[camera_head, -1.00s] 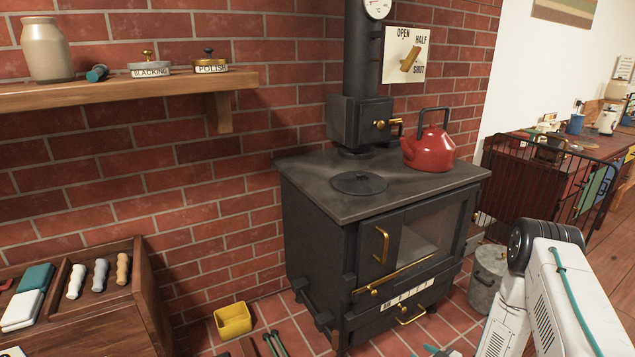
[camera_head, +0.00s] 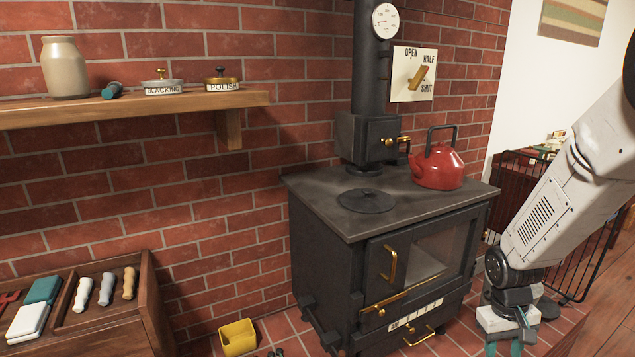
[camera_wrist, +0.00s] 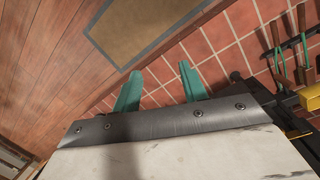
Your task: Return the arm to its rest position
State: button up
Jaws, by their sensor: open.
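My arm (camera_head: 560,205) reaches down from the upper right in the head view, to the right of the black stove (camera_head: 335,250). My gripper (camera_head: 505,346) is at its lower end, above the tiled floor in front of the stove's right side. In the wrist view its two teal fingers (camera_wrist: 160,78) are spread apart with nothing between them. Red tiles and wooden floor show beyond them.
A red kettle (camera_head: 438,168) stands on the stove top. A black wire guard (camera_head: 575,260) is behind my arm. A yellow box (camera_head: 238,337) is on the tiles at left. Tools with wooden handles (camera_wrist: 276,36) show at right in the wrist view.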

jog(key=s+a+r+t, duration=0.1)
jog(key=s+a+r, duration=0.3)
jog(key=s+r, duration=0.2)
jog(key=s+a+r+t+y, duration=0.1)
jog(key=s+a+r, duration=0.3)
jog(key=s+r, duration=0.3)
jog(key=s+a+r, duration=0.4)
jog(key=s+r, duration=0.2)
jog(key=r, duration=0.5)
jog(key=shift+s+a+r+t, duration=0.25)
jog(key=shift+a+t, duration=0.15)
